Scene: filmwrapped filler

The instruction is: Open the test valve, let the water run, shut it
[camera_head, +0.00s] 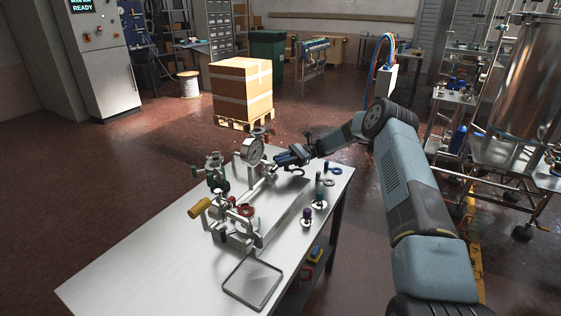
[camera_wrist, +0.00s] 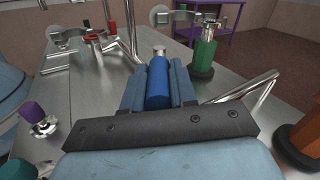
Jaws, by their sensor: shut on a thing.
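A metal valve rig stands on a steel table (camera_head: 140,250), with a round gauge (camera_head: 252,151), a yellow handle (camera_head: 200,207) and a red handwheel (camera_head: 246,210). My gripper (camera_head: 283,158) is at the rig's far right end, beside the gauge. In the wrist view my gripper (camera_wrist: 158,85) is shut on a blue cylindrical handle (camera_wrist: 158,82) with a metal tip, lying between its two fingers. A green handle (camera_wrist: 204,54) stands upright just right of it. I cannot tell which part is the test valve, and no running water shows.
A shallow clear tray (camera_head: 232,291) lies at the table's front. Purple-topped (camera_head: 306,214) and teal-topped (camera_head: 319,199) fittings stand right of the rig. The table's left part is bare. A boxed pallet (camera_head: 242,90) stands behind; a steel tank (camera_head: 520,85) is at right.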

